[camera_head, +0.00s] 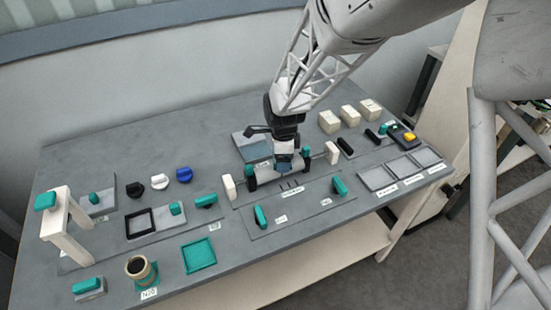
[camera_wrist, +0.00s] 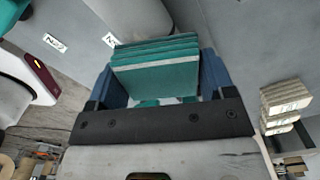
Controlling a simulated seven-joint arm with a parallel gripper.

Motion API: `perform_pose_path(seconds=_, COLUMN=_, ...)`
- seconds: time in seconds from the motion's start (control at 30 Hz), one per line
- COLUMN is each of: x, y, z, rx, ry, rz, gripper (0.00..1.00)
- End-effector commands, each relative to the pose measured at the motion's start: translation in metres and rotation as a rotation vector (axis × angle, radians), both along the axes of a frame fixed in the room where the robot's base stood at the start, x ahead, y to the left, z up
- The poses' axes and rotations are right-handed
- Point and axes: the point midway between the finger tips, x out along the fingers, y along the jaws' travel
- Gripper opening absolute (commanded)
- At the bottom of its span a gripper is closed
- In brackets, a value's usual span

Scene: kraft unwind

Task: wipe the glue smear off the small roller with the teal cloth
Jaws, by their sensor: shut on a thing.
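My gripper (camera_head: 284,160) is over the middle of the work table, pointing down above the small roller. In the wrist view, its blue fingers are shut on the teal cloth (camera_wrist: 155,66), a folded block of several layers with a pale edge band. In the head view the cloth is hard to make out between the fingers. The small roller (camera_head: 268,176) lies between dark ends and two white posts, partly hidden behind my gripper. Whether the cloth touches the roller, I cannot tell. No glue smear can be made out.
White posts (camera_head: 229,187) flank the roller. Teal-handled pieces (camera_head: 260,216) lie in front. A teal square frame (camera_head: 198,256), a dark cup (camera_head: 138,268) and a white stand (camera_head: 66,220) are to the left. Cream blocks (camera_head: 349,114) and grey trays (camera_head: 377,179) are to the right.

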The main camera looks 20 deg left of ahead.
Motion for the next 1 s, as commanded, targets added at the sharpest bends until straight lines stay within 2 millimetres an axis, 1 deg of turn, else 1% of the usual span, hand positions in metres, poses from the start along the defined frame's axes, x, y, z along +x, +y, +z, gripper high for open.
perform_pose_path(seconds=0.07, x=0.004, y=-0.004, z=-0.005, rx=-0.002, ry=0.002, rz=-0.002, gripper=0.5)
perform_pose_path(seconds=0.1, x=0.006, y=-0.006, z=0.0, rx=0.0, ry=0.001, rz=-0.002, gripper=0.5)
perform_pose_path(seconds=0.2, x=0.01, y=-0.01, z=-0.004, rx=-0.002, ry=0.002, rz=-0.001, gripper=0.5)
perform_pose_path(seconds=0.23, x=0.011, y=-0.011, z=0.001, rx=0.0, ry=0.0, rz=-0.001, gripper=0.5)
perform_pose_path(seconds=0.33, x=0.015, y=-0.016, z=-0.003, rx=-0.002, ry=0.002, rz=-0.001, gripper=0.5)
perform_pose_path(seconds=0.4, x=0.011, y=-0.012, z=-0.001, rx=0.0, ry=0.001, rz=0.001, gripper=0.5)
perform_pose_path(seconds=0.47, x=0.008, y=-0.009, z=-0.003, rx=-0.002, ry=0.001, rz=0.001, gripper=0.5)
perform_pose_path(seconds=0.53, x=0.006, y=-0.006, z=0.0, rx=0.0, ry=0.001, rz=0.001, gripper=0.5)
perform_pose_path(seconds=0.63, x=0.001, y=-0.002, z=-0.005, rx=-0.002, ry=0.002, rz=0.001, gripper=0.5)
perform_pose_path(seconds=0.67, x=0.0, y=0.0, z=0.0, rx=0.0, ry=0.001, rz=0.001, gripper=0.5)
perform_pose_path(seconds=0.77, x=-0.005, y=0.004, z=-0.004, rx=-0.002, ry=0.002, rz=0.002, gripper=0.5)
perform_pose_path(seconds=0.8, x=-0.007, y=0.007, z=0.0, rx=0.0, ry=0.001, rz=0.002, gripper=0.5)
perform_pose_path(seconds=0.9, x=-0.014, y=0.013, z=-0.004, rx=-0.002, ry=0.001, rz=0.001, gripper=0.5)
perform_pose_path(seconds=0.93, x=-0.015, y=0.015, z=-0.001, rx=0.0, ry=0.0, rz=0.002, gripper=0.5)
perform_pose_path(seconds=1.0, x=-0.02, y=0.02, z=-0.003, rx=-0.001, ry=0.002, rz=0.002, gripper=0.5)
